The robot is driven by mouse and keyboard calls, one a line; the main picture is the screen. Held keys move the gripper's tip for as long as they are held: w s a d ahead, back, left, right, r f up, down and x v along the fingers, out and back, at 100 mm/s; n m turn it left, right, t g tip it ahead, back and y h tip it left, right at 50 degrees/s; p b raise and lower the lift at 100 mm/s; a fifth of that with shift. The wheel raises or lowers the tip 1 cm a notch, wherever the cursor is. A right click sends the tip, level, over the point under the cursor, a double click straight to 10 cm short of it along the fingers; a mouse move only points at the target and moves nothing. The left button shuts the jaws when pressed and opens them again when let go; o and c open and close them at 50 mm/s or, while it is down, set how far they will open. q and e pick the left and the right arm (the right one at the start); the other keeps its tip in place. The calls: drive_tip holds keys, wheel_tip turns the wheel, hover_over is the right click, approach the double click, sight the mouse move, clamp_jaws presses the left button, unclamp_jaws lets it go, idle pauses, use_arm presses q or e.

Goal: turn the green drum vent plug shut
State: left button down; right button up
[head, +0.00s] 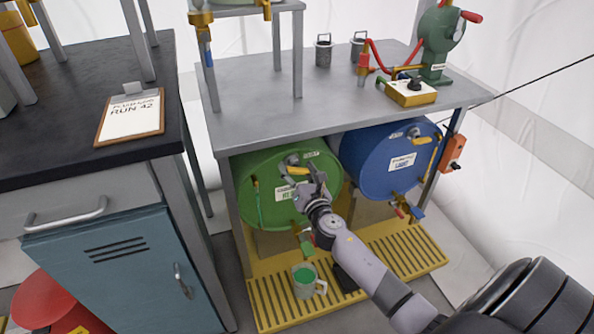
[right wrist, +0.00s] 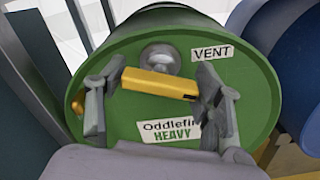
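The green drum (head: 262,212) lies on its side under the grey bench, its round end facing me. Its vent plug is a round metal fitting with a yellow bar handle (head: 298,170), near the top of that end. In the right wrist view the yellow bar (right wrist: 158,84) lies nearly level, its right end slightly lower, below the metal knob (right wrist: 160,58) and left of the VENT label (right wrist: 212,53). My right gripper (head: 308,184) is open, with one finger at each end of the bar (right wrist: 163,88). I cannot tell whether the fingers touch it. My left gripper is out of view.
A blue drum (head: 388,160) lies to the right of the green one. A mug with green liquid (head: 305,280) stands on the yellow grating (head: 275,305) below. The bench top (head: 265,115) overhangs the drums. A teal cabinet (head: 130,270) stands left.

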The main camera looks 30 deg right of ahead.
drive_tip(key=c, duration=0.7)
